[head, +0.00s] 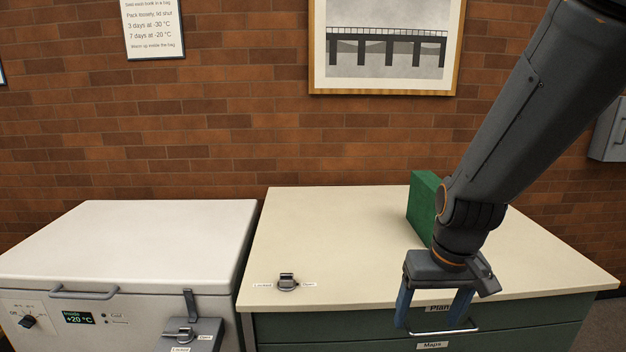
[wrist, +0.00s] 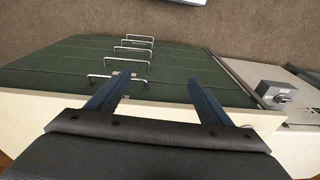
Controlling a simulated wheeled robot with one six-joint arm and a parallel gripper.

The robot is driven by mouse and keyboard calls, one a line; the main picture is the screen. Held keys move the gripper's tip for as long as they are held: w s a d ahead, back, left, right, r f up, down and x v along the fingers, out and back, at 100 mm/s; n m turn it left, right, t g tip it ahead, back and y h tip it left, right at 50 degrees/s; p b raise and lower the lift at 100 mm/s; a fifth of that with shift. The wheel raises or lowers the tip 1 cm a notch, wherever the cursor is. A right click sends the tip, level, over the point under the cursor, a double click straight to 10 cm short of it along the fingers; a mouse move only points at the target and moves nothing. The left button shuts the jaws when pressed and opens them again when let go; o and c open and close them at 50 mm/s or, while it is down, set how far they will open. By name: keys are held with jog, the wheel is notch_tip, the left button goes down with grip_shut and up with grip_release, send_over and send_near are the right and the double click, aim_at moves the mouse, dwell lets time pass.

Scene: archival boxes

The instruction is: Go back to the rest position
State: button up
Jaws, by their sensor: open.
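My gripper (head: 434,308) hangs from my arm at the front edge of the plan chest (head: 330,245), with its fingers pointing down in front of the top drawer. The two blue fingers are apart with nothing between them. In the wrist view, the open gripper (wrist: 158,92) faces the green drawer fronts and their wire handles. The top drawer's handle (head: 440,332) shows close to the fingertips in the head view; I cannot tell whether they touch it. The drawers look closed.
A green box (head: 422,205) stands upright on the chest top, partly behind my arm. A latch (head: 287,283) lies near the front left of the top. A white chest freezer (head: 150,240) with a closed lid stands at the left. A brick wall closes the back.

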jog(key=shift+g, duration=0.5)
jog(key=s, duration=0.1)
jog(key=s+a+f, duration=0.1)
jog(key=s, duration=0.1)
jog(key=s+a+f, duration=0.1)
jog(key=s, duration=0.1)
jog(key=shift+a+f, duration=0.1)
jog(key=shift+f, duration=0.05)
